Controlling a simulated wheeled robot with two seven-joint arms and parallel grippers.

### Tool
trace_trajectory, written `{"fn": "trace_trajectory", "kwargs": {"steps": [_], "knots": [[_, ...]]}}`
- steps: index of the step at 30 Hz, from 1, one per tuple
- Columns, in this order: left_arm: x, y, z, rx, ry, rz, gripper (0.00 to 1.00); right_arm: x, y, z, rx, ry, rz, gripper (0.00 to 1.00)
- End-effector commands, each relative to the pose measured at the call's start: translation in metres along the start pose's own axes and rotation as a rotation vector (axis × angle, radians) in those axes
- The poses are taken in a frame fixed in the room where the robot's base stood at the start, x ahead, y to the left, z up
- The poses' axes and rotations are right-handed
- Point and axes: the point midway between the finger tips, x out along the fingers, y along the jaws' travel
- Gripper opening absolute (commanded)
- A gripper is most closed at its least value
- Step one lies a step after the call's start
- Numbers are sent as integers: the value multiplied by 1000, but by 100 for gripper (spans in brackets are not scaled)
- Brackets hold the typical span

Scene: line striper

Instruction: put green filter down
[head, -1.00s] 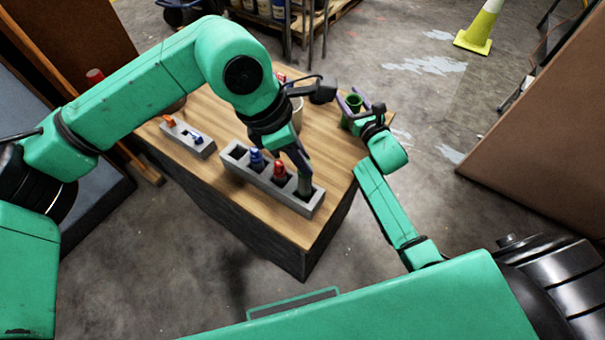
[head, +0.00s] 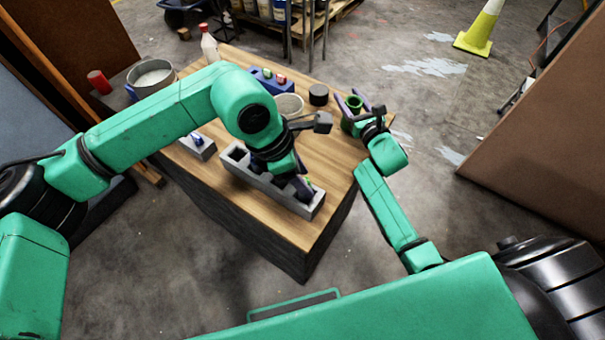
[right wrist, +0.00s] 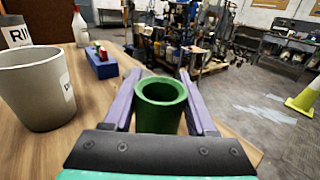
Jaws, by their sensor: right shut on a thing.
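The green filter (head: 347,124) is a round, hollow, cup-like piece near the right edge of the wooden table. In the right wrist view the green filter (right wrist: 160,118) stands upright between the purple fingers of my right gripper (right wrist: 160,76), which is shut on it. I cannot tell whether its base touches the table. My right gripper also shows in the head view (head: 364,110). My left gripper (head: 300,188) is low over the right end of a grey slotted rack (head: 308,210). Its fingers are partly hidden, so its opening is unclear.
On the wooden table (head: 325,160) stand a pale cup (head: 289,104), a black cylinder (head: 318,95) and a blue block (head: 270,84) with small coloured pieces. A grey switch block (head: 197,148) lies left. The table's right edge is close.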

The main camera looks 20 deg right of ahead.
Motion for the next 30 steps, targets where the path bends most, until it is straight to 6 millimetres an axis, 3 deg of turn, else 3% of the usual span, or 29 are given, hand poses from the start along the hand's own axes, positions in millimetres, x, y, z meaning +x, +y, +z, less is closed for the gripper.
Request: {"fn": "trace_trajectory", "kwargs": {"steps": [5,12,18,30], "knots": [[-15,1,1,0,-2,3,54,0,0,0,0,0,0,0],[-78,2,1,0,-2,6,54,0,0,0,0,0,0,0],[-117,0,1,0,0,1,54,0,0,0,0,0,0,0],[-123,0,1,0,0,-1,54,0,0,0,0,-1,0,0]]}}
